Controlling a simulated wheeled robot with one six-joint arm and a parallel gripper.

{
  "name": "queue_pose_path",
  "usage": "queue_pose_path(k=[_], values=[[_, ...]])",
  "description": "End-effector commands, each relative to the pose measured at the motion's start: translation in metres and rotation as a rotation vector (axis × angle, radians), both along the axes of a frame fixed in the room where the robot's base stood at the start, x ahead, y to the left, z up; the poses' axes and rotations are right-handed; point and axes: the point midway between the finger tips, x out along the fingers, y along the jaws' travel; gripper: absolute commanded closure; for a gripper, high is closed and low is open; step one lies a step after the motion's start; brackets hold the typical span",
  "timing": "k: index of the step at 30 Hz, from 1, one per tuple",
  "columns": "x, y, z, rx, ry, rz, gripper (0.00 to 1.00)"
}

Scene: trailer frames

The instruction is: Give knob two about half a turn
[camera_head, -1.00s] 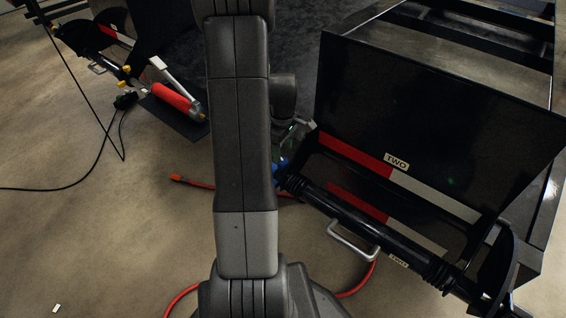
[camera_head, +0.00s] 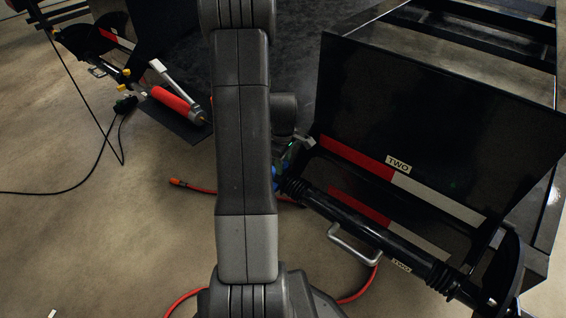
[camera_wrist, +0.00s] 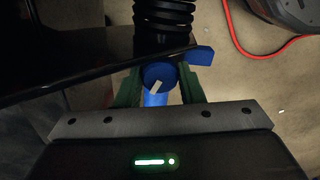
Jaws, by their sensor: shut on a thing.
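Knob two is a round blue knob (camera_wrist: 159,76) with a white pointer mark, on the end of the black ribbed bar in the wrist view. The mark slants from upper right to lower left. My gripper (camera_wrist: 156,88) has its green fingers on either side of the knob and is shut on it. In the head view my arm hides most of the gripper and the knob. Labels reading TWO (camera_head: 398,164) mark the black trailer frame (camera_head: 440,120) at the right. A blue tab (camera_wrist: 200,55) sits right of the knob in the wrist view.
A black ribbed bar (camera_head: 365,228) with a silver handle (camera_head: 350,246) runs along the frame's near side. A red cable (camera_head: 362,290) lies on the floor by my base. Another frame with a red roller (camera_head: 170,99) stands at the upper left. The floor at left is mostly clear.

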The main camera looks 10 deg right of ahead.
Motion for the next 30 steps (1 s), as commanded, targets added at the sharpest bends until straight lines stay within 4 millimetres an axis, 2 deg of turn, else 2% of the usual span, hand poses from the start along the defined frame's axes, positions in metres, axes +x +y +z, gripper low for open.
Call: queue_pose_path(k=[5,17,29,30], values=[[0.0001,-0.0001,0.0015,0.0,0.0,-0.059,0.88],[0.0001,-0.0001,0.001,0.0,0.0,-0.381,0.88],[0.0003,-0.0003,0.0004,-0.001,-0.001,-0.412,0.88],[0.0003,-0.0003,0.0004,-0.001,-0.001,-0.412,0.58]])
